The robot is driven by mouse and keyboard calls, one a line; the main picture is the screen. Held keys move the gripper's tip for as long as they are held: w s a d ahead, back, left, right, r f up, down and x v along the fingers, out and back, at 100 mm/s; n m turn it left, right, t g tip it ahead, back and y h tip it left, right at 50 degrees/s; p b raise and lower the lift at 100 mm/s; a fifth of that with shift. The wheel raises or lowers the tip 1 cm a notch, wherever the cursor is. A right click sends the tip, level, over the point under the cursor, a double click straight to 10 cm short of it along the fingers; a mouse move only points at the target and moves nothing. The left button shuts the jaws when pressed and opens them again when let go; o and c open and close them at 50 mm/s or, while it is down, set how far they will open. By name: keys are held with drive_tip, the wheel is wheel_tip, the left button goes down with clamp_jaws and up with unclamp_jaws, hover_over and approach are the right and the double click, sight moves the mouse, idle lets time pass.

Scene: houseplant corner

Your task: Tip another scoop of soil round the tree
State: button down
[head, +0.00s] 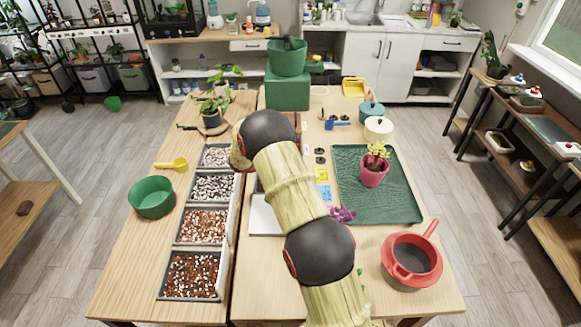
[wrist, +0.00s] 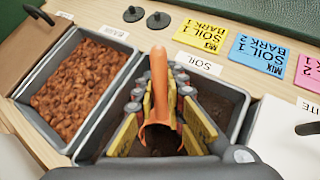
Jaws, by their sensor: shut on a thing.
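My gripper (wrist: 162,100) is shut on an orange scoop (wrist: 158,72) in the wrist view, its yellow-padded fingers on both sides of it. The scoop is over the grey bin of dark soil (wrist: 226,104) behind the SOIL label. The scoop's hollow looks dark; I cannot tell whether it holds soil. In the head view my arm hides the gripper, scoop and soil bin. The small tree (head: 377,152), with yellow-green leaves, stands upright in a pink pot (head: 373,177) on a dark green tray (head: 385,207), right of my arm.
A bark bin (wrist: 85,72) adjoins the soil bin on the left. Mix cards (wrist: 258,54) lie behind.

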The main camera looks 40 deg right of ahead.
drive_tip(key=shift+w+a+p, duration=0.25)
drive_tip(key=shift+a+p, duration=0.05)
drive_tip(key=shift+a, duration=0.45)
drive_tip(key=y+p, duration=0.1)
drive_tip(key=p, duration=0.1)
drive_tip(key=d+y+p, duration=0.1)
drive_tip(key=y+p, duration=0.1)
drive_tip(key=p, duration=0.1)
drive_tip(key=shift+s+f+t, duration=0.15)
drive_tip(key=shift+t, duration=0.15)
drive_tip(key=p, duration=0.1)
drive_tip(key=y+p, duration=0.1)
drive_tip(key=p, duration=0.1)
drive_tip(key=shift+d+f+m, duration=0.2)
drive_tip(key=shift+d+m, duration=0.1)
drive_tip(key=p, duration=0.2)
drive_tip(key=y+p, duration=0.1)
drive_tip(key=p, duration=0.1)
drive_tip(key=shift+s+d+f+t+y, duration=0.1)
drive_tip(key=shift+d+f+t+y, duration=0.05)
drive_tip(key=shift+d+t+y, duration=0.15)
drive_tip(key=d+r+p, duration=0.1)
drive_tip(key=p, duration=0.5)
drive_tip(key=shift+s+r+y, duration=0.15)
drive_tip(key=shift+y, duration=0.25)
drive_tip(key=shift+d+r+y+p, duration=0.15)
drive_tip(key=shift+r+y+p, duration=0.15)
drive_tip(key=shift+p, duration=0.9)
